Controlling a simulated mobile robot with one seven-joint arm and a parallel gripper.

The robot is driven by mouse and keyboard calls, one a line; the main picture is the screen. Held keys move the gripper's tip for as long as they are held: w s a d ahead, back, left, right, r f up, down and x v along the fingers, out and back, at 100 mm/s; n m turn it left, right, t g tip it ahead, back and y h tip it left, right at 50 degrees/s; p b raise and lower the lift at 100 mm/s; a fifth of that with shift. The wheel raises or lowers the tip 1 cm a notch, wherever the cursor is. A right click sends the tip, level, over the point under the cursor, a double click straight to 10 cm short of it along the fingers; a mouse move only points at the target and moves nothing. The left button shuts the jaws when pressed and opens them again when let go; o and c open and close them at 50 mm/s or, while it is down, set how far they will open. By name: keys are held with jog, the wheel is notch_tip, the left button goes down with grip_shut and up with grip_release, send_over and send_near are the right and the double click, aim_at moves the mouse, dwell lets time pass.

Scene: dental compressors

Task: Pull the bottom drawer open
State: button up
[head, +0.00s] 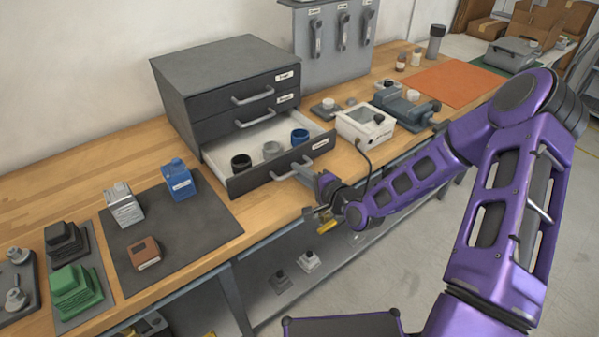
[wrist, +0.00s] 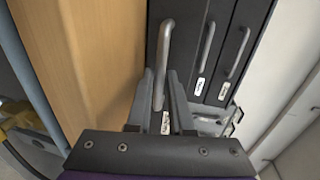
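The bottom drawer (head: 262,171) of the dark grey cabinet (head: 222,72) stands pulled out in the head view. Its white inside shows, with a black, a grey and a blue round cup in it. Its bar handle (wrist: 164,50) is on the drawer front. My gripper (wrist: 162,80) is at this handle, with one finger on each side of the bar. The fingers look apart, with a gap beside the bar, so the gripper seems open around it. In the head view the gripper (head: 297,172) partly hides the handle. The two upper drawers (head: 240,106) are shut.
A white device (head: 364,127) with a cable stands just right of the open drawer. A lower shelf runs under the bench. The floor at right is clear.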

dwell(0.3)
jog(key=p+v, duration=0.2)
jog(key=v, duration=1.5)
jog(key=shift+s+d+r+p, duration=0.1)
jog(key=shift+s+d+p, duration=0.1)
jog(key=shift+p, duration=0.1)
